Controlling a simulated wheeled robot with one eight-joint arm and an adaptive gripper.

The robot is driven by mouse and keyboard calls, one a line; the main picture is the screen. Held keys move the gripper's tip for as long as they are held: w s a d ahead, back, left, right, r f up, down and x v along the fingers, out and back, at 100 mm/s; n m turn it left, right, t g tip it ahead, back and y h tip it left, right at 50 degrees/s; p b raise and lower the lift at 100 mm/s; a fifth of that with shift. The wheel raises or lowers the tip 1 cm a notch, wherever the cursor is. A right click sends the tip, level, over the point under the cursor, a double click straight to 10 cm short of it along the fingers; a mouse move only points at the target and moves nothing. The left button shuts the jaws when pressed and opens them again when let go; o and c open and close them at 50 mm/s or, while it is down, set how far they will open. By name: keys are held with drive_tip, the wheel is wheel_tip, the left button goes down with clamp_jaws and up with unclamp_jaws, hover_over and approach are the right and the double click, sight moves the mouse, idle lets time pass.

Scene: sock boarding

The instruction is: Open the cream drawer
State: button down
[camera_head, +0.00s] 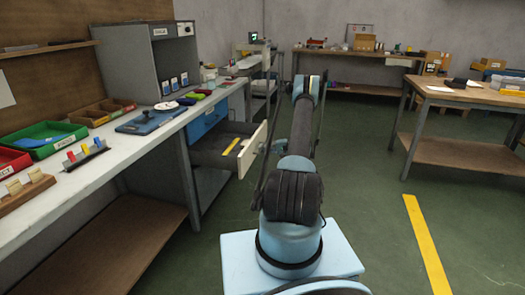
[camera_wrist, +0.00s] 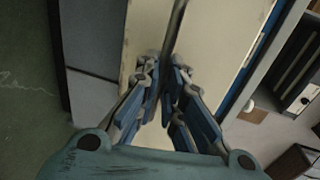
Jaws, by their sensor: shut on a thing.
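The cream drawer (camera_head: 251,152) under the left workbench stands pulled out. Its dark inside shows, with a yellow strip lying in it. In the wrist view the cream front (camera_wrist: 225,45) fills the middle, with a dark bar-like handle (camera_wrist: 174,40) running up it. My gripper (camera_wrist: 166,85) is shut on that handle, with blue-grey fingers on both sides of it. In the head view my gripper (camera_head: 268,147) is small at the drawer front, partly hidden by my arm.
A blue drawer front (camera_head: 207,121) sits beside the open drawer under the white workbench (camera_head: 85,178). Green (camera_head: 43,138) and red (camera_head: 10,160) trays stand on the bench. Open green floor lies to the right, with a yellow floor line (camera_head: 425,240).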

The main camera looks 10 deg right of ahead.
drive_tip(key=shift+s+a+f, duration=0.1)
drive_tip(key=shift+s+a, duration=0.05)
drive_tip(key=c, duration=1.7)
unclamp_jaws()
drive_tip(key=v, duration=1.2)
